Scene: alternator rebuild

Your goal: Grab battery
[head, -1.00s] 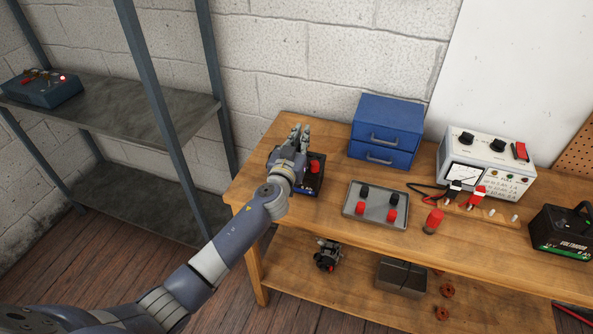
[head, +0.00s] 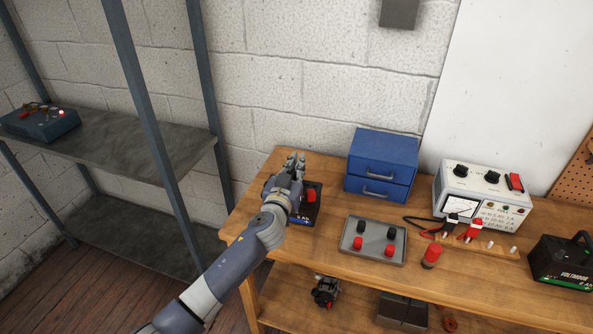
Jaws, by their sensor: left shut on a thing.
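A dark box-shaped battery (head: 308,207) with a red cap and a blue-and-white label is at the left end of the wooden bench. My left gripper (head: 294,166) is over its left side and shut on it; the hand hides part of the battery and the exact grip. The battery looks slightly raised, but its gap to the bench is hard to tell. Another black battery (head: 562,265) with a carry handle and green stripe stands at the bench's right end. My right gripper is not in view.
A grey tray (head: 348,241) with red and black caps lies right of the gripper. Blue drawers (head: 380,150) stand behind it. A meter box (head: 480,185) with leads and a red cylinder (head: 431,252) are further right. A metal shelf (head: 140,155) is at left.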

